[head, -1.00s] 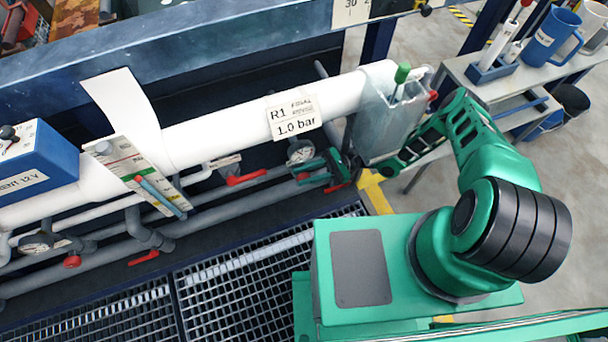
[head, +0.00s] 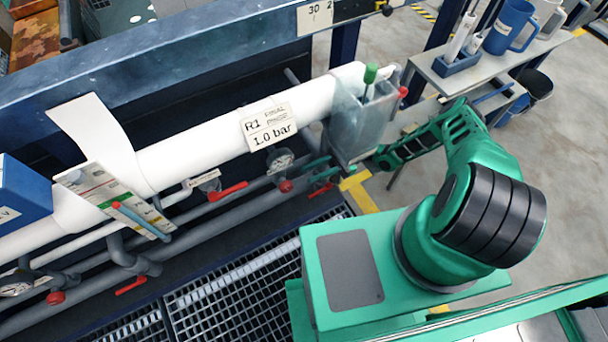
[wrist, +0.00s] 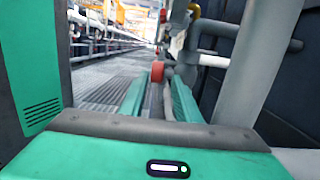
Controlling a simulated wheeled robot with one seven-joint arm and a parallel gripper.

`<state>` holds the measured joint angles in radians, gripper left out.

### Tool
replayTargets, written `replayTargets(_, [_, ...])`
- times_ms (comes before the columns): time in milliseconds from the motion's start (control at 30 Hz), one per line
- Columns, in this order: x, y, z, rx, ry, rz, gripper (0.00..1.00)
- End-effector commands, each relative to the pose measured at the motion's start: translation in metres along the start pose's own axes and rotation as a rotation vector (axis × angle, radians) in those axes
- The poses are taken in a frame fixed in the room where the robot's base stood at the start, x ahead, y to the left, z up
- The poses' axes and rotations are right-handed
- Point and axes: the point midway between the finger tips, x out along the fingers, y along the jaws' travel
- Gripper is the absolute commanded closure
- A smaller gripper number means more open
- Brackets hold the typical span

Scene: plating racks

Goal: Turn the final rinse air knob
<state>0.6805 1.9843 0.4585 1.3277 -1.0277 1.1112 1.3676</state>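The R1 final rinse sign (head: 268,128), reading 1.0 bar, hangs on the thick white pipe. Below it is a round gauge (head: 280,160), and under the gauge a small red knob (head: 286,186) on the grey pipework. My gripper (head: 314,172) is just right of this knob, apart from it, partly hidden behind a translucent box. In the wrist view my gripper (wrist: 158,86) has its two green fingers apart with nothing between them. A red knob (wrist: 157,71) shows straight ahead, about in line with the gap, just beyond the fingertips.
The translucent box (head: 362,118) hangs at the pipe's end, above my gripper. Red lever handles (head: 228,190) sit on the pipes nearby. Another red knob (head: 56,298) is at the far left. Grating (head: 240,295) lies below the pipes. A dark wall (wrist: 285,80) stands close at right in the wrist view.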

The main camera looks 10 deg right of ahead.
Motion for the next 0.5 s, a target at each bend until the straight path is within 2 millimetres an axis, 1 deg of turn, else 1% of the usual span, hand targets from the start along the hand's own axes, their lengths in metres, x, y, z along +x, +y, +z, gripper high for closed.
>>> replayTargets(100, [-0.003, 0.0, 0.0, 0.0, 0.0, -0.001, 0.7])
replayTargets(367, [-0.003, 0.0, 0.0, 0.001, 0.001, -0.001, 0.7])
replayTargets(500, [0.008, -0.004, 0.006, 0.004, 0.019, -0.008, 0.7])
